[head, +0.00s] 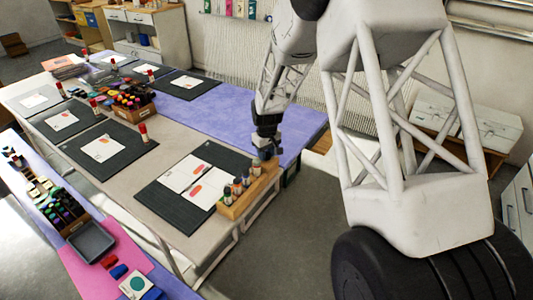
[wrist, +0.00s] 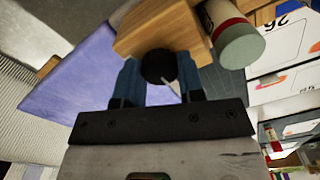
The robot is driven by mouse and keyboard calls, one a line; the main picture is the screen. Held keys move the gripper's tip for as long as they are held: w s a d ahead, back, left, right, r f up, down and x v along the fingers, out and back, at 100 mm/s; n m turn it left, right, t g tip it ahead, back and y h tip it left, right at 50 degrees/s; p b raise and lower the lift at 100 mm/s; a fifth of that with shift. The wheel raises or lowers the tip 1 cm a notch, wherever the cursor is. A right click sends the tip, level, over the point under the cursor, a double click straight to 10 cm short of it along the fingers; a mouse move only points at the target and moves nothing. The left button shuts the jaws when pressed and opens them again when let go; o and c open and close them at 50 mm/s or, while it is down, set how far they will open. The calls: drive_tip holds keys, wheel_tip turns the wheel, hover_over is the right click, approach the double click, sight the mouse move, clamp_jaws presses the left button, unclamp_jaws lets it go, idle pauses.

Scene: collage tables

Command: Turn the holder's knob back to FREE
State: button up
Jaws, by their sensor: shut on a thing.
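The wooden holder (head: 236,209) stands at the table's near right edge, with several capped sticks upright in it. In the wrist view, the holder (wrist: 165,32) is close ahead of my gripper (wrist: 160,75). Its round black knob (wrist: 157,65) sits between my two blue fingers, which are shut on it. A thin pale line, perhaps a pointer, shows beside the knob. In the head view my gripper (head: 266,151) is at the holder's far end and hides the knob. No FREE marking is readable.
A stick with a grey-green cap (wrist: 241,45) stands close to the right of my fingers. A dark mat (head: 160,204) with white cards (head: 187,172) lies left of the holder. A purple cloth (head: 205,101) covers the table's far side.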

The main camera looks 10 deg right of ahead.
sight(267, 154)
idle(0.4)
drive_tip(key=o, duration=0.9)
drive_tip(key=shift+r, duration=0.15)
drive_tip(key=shift+r, duration=3.8)
